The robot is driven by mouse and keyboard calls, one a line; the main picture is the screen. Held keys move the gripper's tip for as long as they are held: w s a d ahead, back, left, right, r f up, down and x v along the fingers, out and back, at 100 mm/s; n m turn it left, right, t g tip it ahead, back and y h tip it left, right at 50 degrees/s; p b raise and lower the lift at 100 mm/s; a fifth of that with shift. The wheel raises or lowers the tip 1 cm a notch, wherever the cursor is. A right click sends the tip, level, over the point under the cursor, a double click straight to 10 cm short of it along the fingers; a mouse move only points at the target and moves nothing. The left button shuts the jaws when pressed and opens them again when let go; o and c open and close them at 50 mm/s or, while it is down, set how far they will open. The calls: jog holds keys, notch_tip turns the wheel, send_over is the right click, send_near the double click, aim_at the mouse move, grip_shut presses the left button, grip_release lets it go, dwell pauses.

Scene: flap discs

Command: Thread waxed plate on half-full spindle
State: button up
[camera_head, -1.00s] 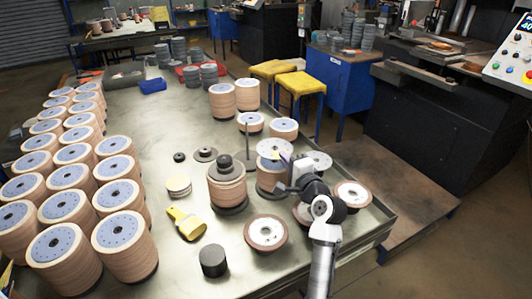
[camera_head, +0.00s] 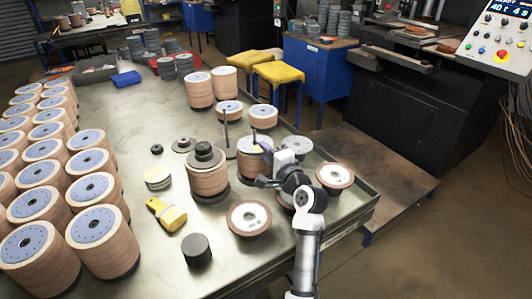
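The half-full spindle (camera_head: 250,165) carries a short tan stack right of centre on the bench. A pale round plate (camera_head: 262,143) lies level at the top of this stack, and a thin dark rod stands up by it. I cannot tell whether the rod passes through its hole. My gripper (camera_head: 266,182) is at the right side of this spindle, with its pale body partly covering the stack. The fingers are small and dark, so their opening and any hold on the plate are unclear. A small yellow mark shows between gripper and stack.
A taller stack with a black cap (camera_head: 208,178) stands close on the left. Backing discs (camera_head: 249,218) and (camera_head: 335,177) lie near the front and right. Rows of full stacks fill the left side.

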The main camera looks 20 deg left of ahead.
jog(key=shift+f, duration=0.65)
jog(key=shift+s, duration=0.1)
jog(key=b+v, duration=0.1)
jog(key=v, duration=0.3)
jog(key=b+v, duration=0.1)
jog(key=v, duration=0.3)
jog(key=b+v, duration=0.1)
jog(key=v, duration=0.3)
jog(key=shift+s+d+r+b, duration=0.2)
jog(key=shift+d+r+b, duration=0.15)
jog(key=shift+r+b, duration=0.05)
jog(key=shift+s+d+r, duration=0.15)
jog(key=shift+s+d, duration=0.2)
jog(key=shift+d, duration=0.05)
jog(key=shift+c, duration=0.4)
